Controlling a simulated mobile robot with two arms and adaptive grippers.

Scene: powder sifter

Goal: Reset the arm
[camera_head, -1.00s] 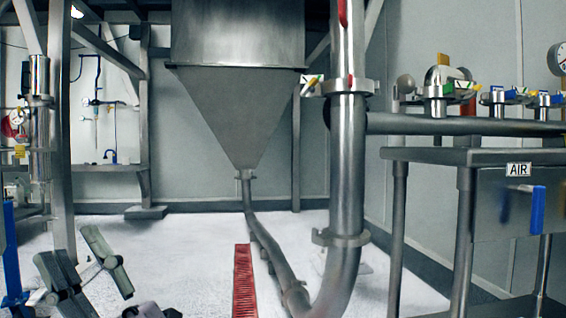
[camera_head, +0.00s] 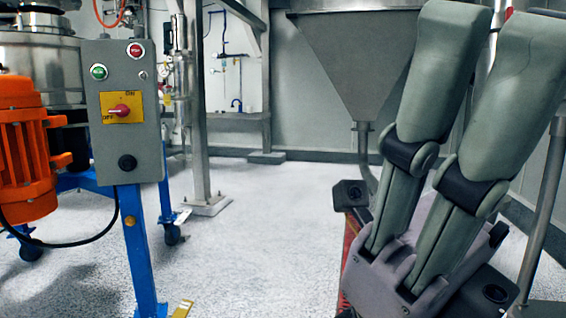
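My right gripper (camera_head: 496,18) stands large at the right of the head view, its two grey-green fingers pointing up. The fingers run side by side with a narrow gap between them, and nothing is visible between the tips except background. The grey gripper body is below, near the bottom edge. The gripper seems to touch nothing. It hides part of the hopper (camera_head: 350,60) and the pipe behind it. My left gripper is not in view.
A grey control box (camera_head: 125,145) with buttons and a red switch stands on a blue post (camera_head: 145,250) at left. An orange motor (camera_head: 25,150) and a steel machine (camera_head: 40,60) are beside it. The speckled floor (camera_head: 255,230) in the middle is clear.

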